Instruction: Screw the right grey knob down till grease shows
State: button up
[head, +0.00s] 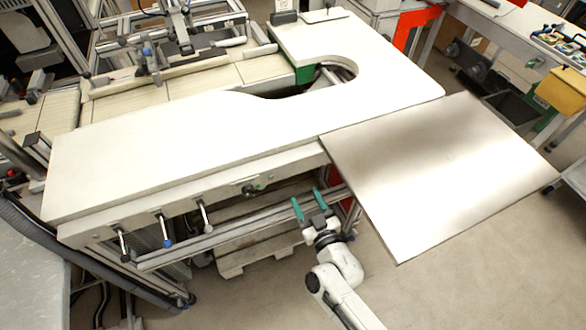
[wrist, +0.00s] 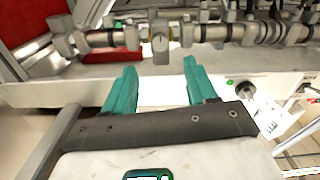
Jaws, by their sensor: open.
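My gripper (head: 308,203) has teal fingers and is open and empty under the front edge of the white table, near its right end. In the wrist view its two fingers (wrist: 160,75) point toward a grey rail with clamps and fittings. A small grey knob-like part (wrist: 161,48) hangs from this rail, beyond the fingertips and roughly between them, with a visible gap. I cannot tell for sure whether it is the right grey knob. The head view does not show this part clearly. No grease can be made out.
The white table (head: 160,150) overhangs the rail. A metal plate (head: 430,170) juts out at right, above floor level. Levers with a black end (head: 124,256), a blue end (head: 167,243) and a grey end (head: 207,227) hang at the front left. A pallet (head: 250,250) lies below.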

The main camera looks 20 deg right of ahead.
jog(key=w+b, duration=0.2)
jog(key=w, duration=0.8)
jog(key=c, duration=1.1)
jog(key=shift+o, duration=0.2)
